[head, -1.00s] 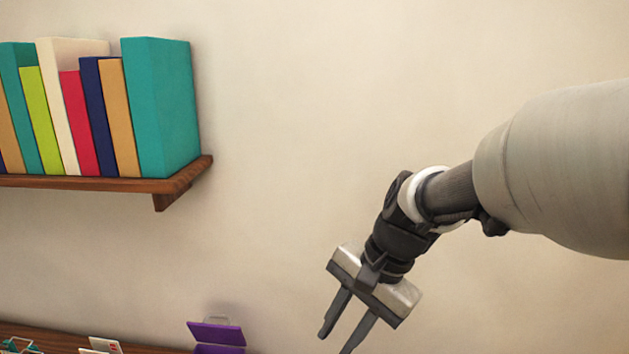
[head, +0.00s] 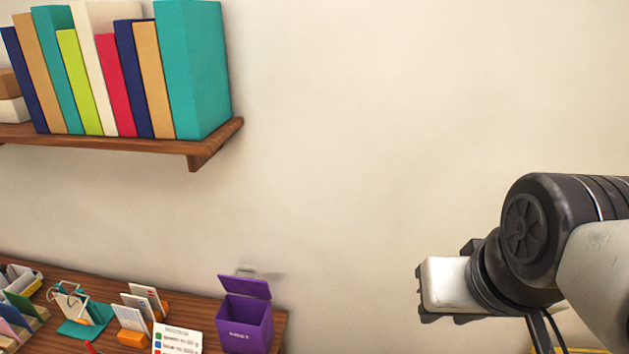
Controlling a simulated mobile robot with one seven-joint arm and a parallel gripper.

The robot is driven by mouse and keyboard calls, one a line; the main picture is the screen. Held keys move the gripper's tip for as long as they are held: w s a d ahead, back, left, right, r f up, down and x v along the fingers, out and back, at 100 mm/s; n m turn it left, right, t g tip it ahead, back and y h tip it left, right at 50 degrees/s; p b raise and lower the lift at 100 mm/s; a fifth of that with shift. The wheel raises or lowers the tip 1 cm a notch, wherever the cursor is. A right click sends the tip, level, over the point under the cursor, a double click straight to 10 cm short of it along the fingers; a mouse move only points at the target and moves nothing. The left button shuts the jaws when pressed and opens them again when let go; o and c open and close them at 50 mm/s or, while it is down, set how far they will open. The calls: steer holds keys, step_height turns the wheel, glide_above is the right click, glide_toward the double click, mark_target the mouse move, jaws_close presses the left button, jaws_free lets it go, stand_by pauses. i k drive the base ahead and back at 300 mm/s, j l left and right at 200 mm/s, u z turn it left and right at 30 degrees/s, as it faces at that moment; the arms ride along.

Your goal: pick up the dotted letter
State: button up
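Several white letters or cards (head: 131,317) stand upright in an orange holder (head: 132,338) on the desk at the lower left. Small marks show on them, but I cannot tell which one, if any, is dotted. My gripper (head: 447,285) is in the air at the right, in front of the wall and well apart from the letters. Its pale body is turned so that the fingers cannot be made out. I see nothing held in it.
A purple bin (head: 245,325) with its lid up stands near the desk's right end. A printed sign (head: 177,340) stands left of it. A teal stand (head: 86,320) and colored cards (head: 18,315) are further left. A bookshelf (head: 190,147) hangs above.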

mark_target(140, 304)
steer(key=k+l+u, duration=0.1)
steer(key=u, duration=0.35)
steer(key=k+u, duration=0.2)
steer(key=u, duration=0.25)
steer(key=i+u, duration=0.15)
steer(key=u, duration=0.3)
steer(key=i+l+u, duration=0.1)
steer(key=u, duration=0.35)
steer(key=i, duration=0.05)
